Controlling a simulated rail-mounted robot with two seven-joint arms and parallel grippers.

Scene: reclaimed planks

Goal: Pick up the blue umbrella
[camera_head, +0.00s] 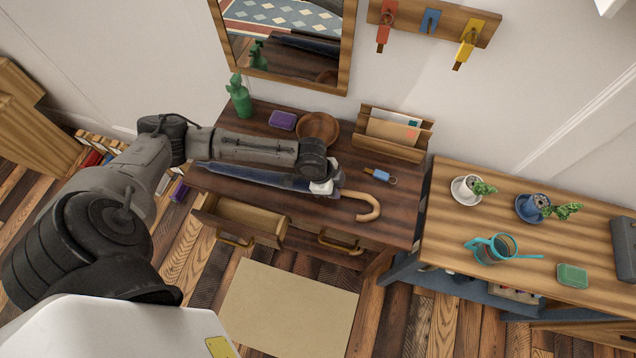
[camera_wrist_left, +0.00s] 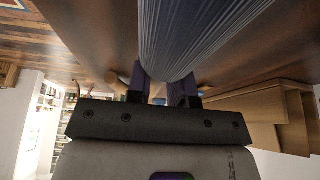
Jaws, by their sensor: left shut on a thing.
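The blue umbrella (camera_head: 262,178) lies lengthwise along the dark wooden table (camera_head: 345,163), its curved tan handle (camera_head: 373,206) pointing right. My left gripper (camera_head: 326,189) is at the handle end of the blue canopy, shut on the umbrella. My left forearm hides part of the canopy. In the left wrist view, the ribbed canopy (camera_wrist_left: 190,35) runs between the fingers (camera_wrist_left: 166,92). I cannot tell whether the umbrella touches the table top. My right gripper is not in view.
A wooden bowl (camera_head: 318,127), purple block (camera_head: 283,120), green cactus figure (camera_head: 240,98) and letter rack (camera_head: 394,137) stand behind the umbrella. A blue-tagged key (camera_head: 378,174) lies close to the gripper. The left drawer (camera_head: 243,216) is open. A side table (camera_head: 455,236) stands right.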

